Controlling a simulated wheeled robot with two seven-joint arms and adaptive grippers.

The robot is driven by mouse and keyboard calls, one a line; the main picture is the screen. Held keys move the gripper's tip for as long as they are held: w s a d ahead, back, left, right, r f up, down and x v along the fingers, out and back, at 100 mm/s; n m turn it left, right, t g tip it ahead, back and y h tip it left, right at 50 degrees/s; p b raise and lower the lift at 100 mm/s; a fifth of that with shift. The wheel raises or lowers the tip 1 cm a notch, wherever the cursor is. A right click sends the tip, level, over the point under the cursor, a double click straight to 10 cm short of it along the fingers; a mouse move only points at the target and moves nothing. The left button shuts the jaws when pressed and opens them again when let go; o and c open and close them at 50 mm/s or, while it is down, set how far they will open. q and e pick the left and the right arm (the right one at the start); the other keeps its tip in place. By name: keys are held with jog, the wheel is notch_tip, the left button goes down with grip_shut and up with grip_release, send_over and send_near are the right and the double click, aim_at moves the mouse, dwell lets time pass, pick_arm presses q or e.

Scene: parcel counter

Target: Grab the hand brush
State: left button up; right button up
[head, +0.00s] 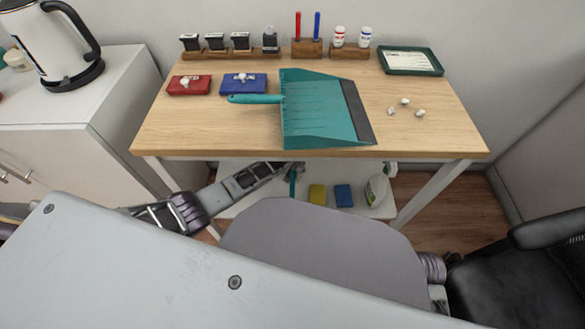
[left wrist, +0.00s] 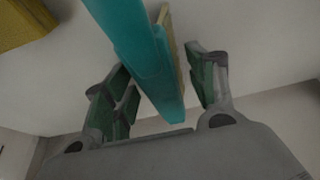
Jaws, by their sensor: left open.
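The hand brush (head: 292,184) is on the white lower shelf under the table, mostly hidden in the head view by the tabletop and my arm. In the left wrist view, its teal handle (left wrist: 145,55) runs between my fingers, with a pale beige strip along one side. My left gripper (head: 296,168) is at the brush, under the table's front edge. In the left wrist view, the left gripper (left wrist: 156,78) is open, one green-padded finger on each side of the teal part, with a visible gap to the right finger. My right gripper is not in view.
A yellow sponge (head: 317,194), a blue sponge (head: 343,195) and a white-green bottle (head: 376,190) stand right of the brush on the shelf (head: 236,206). The wooden tabletop (head: 200,130) overhangs, bearing a teal dustpan (head: 310,110). A black chair (head: 520,265) is at right.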

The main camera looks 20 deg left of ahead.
pick_arm(q)
grip_shut()
dwell(0.4)
jog(key=shift+r, duration=0.2)
jog(key=shift+r+p, duration=1.5)
jog(key=shift+r, duration=1.35)
notch_tip(320, 180, up, 2)
jog(key=shift+r+p, duration=0.25)
jog(key=shift+p, duration=0.3)
jog(key=shift+r, duration=0.75)
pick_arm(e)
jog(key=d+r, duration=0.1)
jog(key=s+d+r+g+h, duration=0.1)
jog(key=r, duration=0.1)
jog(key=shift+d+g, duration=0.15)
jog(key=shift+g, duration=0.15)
